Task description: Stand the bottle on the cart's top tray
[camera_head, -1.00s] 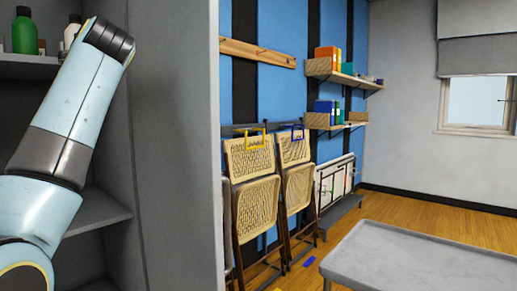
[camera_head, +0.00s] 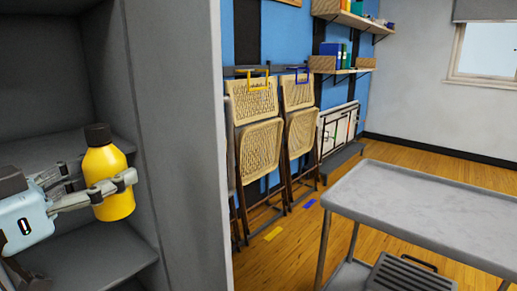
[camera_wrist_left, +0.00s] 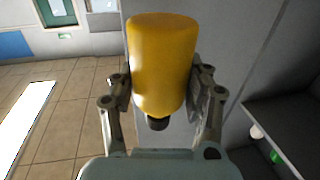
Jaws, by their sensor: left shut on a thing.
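A yellow bottle (camera_head: 108,172) with a black cap is upright in my left gripper (camera_head: 100,190), in front of the grey shelf unit at the left. The fingers are shut around its body from both sides. In the left wrist view, the bottle (camera_wrist_left: 160,60) sits between the two fingers, and its dark cap shows at the lower end. The cart's grey top tray (camera_head: 425,215) stands at the right, apart from the bottle, and its visible top is empty. My right gripper is not in view.
The shelf unit's tall side panel (camera_head: 180,150) stands between the bottle and the cart. A dark ribbed item (camera_head: 408,275) sits below the top tray. Folded chairs (camera_head: 255,150) lean against the blue wall. Open wooden floor (camera_head: 275,260) lies between panel and cart.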

